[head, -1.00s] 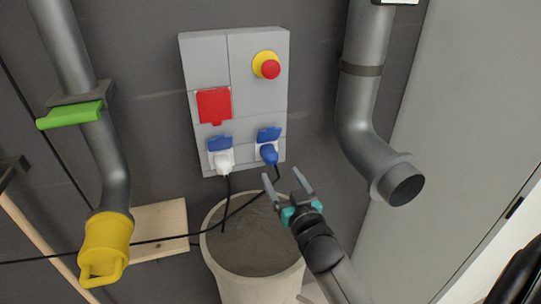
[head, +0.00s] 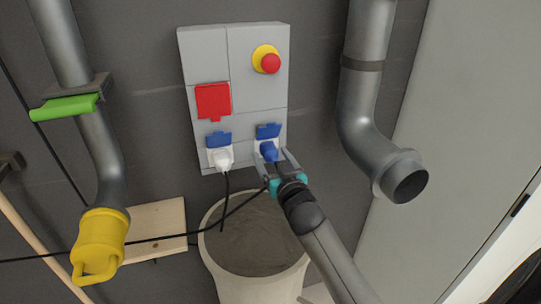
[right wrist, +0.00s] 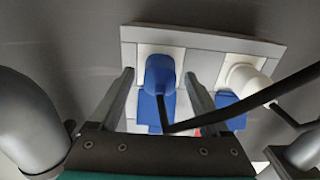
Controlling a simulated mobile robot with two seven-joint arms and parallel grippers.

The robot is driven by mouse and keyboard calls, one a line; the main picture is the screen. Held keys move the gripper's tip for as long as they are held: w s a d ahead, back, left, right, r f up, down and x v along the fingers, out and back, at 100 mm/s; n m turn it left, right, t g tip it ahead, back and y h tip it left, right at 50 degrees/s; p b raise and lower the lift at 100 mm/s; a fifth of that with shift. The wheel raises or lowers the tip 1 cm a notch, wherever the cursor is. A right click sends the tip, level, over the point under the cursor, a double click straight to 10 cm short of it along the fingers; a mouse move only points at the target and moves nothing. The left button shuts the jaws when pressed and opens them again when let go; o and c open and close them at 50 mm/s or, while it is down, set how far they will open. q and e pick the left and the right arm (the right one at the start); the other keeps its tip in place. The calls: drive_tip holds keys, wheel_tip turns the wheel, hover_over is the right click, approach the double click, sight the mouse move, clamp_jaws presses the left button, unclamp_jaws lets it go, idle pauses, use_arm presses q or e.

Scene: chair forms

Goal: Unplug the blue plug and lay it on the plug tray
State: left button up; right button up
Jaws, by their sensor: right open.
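The blue plug (head: 268,151) sits in the right socket of the grey wall panel (head: 257,98), with its blue lid raised above it. My right gripper (head: 274,160) is open just below and around the plug. In the right wrist view the blue plug (right wrist: 159,75) shows between the two open fingers (right wrist: 161,88), with a gap on each side. A black cable runs from the plug across the right finger. A white plug (head: 223,160) is in the left socket. I see no plug tray. My left gripper is not in view.
A large pot (head: 255,250) stands below the panel. A grey pipe (head: 372,130) with an open end is to the right. Another pipe on the left has a green handle (head: 64,107) and a yellow cap (head: 99,245). A red emergency button (head: 270,63) is on the panel.

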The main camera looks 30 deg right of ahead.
sight(275, 162)
drive_tip(key=shift+w+d, duration=0.15)
drive_tip(key=shift+w, duration=0.55)
drive_tip(key=shift+p, duration=0.35)
idle(0.7)
drive_tip(key=shift+c, duration=0.3)
clamp_jaws()
idle(0.4)
drive_tip(key=shift+s, duration=0.15)
drive_tip(key=shift+s, duration=0.15)
drive_tip(key=shift+s+a+p, duration=0.2)
drive_tip(key=shift+s+p, duration=0.35)
drive_tip(key=shift+s, duration=0.1)
drive_tip(key=shift+p+v, duration=1.15)
drive_tip(key=shift+v, duration=0.9)
